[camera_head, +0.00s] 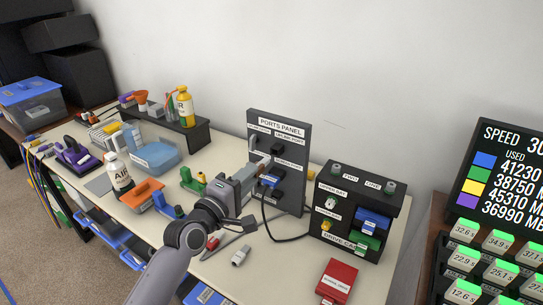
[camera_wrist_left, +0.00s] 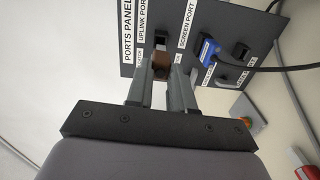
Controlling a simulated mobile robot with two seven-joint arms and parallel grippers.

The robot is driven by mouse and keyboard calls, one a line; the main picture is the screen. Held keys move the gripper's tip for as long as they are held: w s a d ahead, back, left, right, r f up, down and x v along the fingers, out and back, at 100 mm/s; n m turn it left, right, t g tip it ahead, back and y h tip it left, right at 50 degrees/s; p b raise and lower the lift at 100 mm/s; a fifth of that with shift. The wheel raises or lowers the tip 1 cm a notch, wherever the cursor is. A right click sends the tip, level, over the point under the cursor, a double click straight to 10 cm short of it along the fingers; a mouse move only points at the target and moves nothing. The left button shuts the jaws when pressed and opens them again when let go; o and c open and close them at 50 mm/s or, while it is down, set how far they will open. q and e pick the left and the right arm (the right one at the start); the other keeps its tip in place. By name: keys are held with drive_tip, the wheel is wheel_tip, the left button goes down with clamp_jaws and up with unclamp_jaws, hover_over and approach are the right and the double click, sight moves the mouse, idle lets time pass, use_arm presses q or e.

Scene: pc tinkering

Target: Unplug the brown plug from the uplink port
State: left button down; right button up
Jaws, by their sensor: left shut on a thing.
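The ports panel (camera_head: 292,131) stands upright on the bench, and its labels also show in the left wrist view (camera_wrist_left: 172,12). My left gripper (camera_head: 262,164) reaches to the panel's front from the left. In the left wrist view its two fingers (camera_wrist_left: 161,75) are shut on the brown plug (camera_wrist_left: 161,62), just in front of the panel near the uplink port label. A dark opening (camera_wrist_left: 160,40) shows beyond the plug. I cannot tell whether the plug's tip is still inside it. In the head view the fingers mostly hide the plug. My right gripper is out of view.
A blue plug (camera_wrist_left: 209,50) with a black cable sits in the panel beside the fingers. A black drive bay box (camera_head: 320,180) stands to the right. A red box (camera_head: 338,278), bottles and small tools lie about the bench.

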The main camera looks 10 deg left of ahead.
use_arm(q)
drive_tip(key=s+a+r, duration=0.2)
drive_tip(key=s+r, duration=0.1)
drive_tip(key=s, duration=0.2)
drive_tip(key=shift+s+a, duration=0.15)
drive_tip(key=shift+s, duration=0.15)
drive_tip(key=shift+s, duration=0.1)
idle(0.3)
